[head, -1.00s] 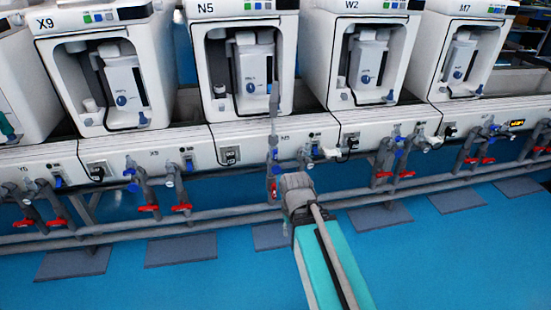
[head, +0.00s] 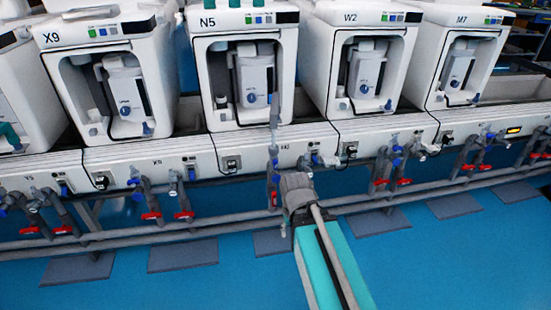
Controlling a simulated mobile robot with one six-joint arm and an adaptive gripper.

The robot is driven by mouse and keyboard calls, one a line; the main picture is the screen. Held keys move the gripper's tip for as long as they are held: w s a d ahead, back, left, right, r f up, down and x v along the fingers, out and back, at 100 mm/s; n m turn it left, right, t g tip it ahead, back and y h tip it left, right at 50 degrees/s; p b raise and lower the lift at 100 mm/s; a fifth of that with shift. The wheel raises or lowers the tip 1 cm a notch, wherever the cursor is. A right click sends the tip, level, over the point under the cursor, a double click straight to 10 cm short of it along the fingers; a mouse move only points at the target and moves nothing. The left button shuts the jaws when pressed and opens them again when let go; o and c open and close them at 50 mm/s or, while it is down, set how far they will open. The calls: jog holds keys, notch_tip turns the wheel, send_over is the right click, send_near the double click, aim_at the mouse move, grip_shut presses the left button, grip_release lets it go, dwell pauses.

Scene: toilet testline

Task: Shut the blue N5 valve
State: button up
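The N5 unit (head: 245,75) is a white machine with its label at the top left. Below its front panel a grey pipe stands with blue fittings (head: 275,165) and a red handle (head: 273,199) lower down. A second blue-handled fitting (head: 315,158) shows to its right. Which blue part is the N5 valve, and how far it is turned, is too small to tell. My gripper (head: 296,188), at the end of my teal arm, appears just right of the left pipe and partly covers the pipework. Its fingers are not clear, and contact cannot be told.
Units X9 (head: 115,85), W2 (head: 362,70) and M7 (head: 465,60) stand in the same row, with similar blue and red valves below. A slim grey upright (head: 274,110) rises in front of N5. Long grey pipes (head: 150,233) run along the front. Blue floor is open before them.

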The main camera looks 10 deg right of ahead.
notch_tip(320, 180, up, 5)
jog(key=p, duration=0.3)
jog(key=shift+p, duration=0.3)
jog(key=shift+d+f, duration=0.1)
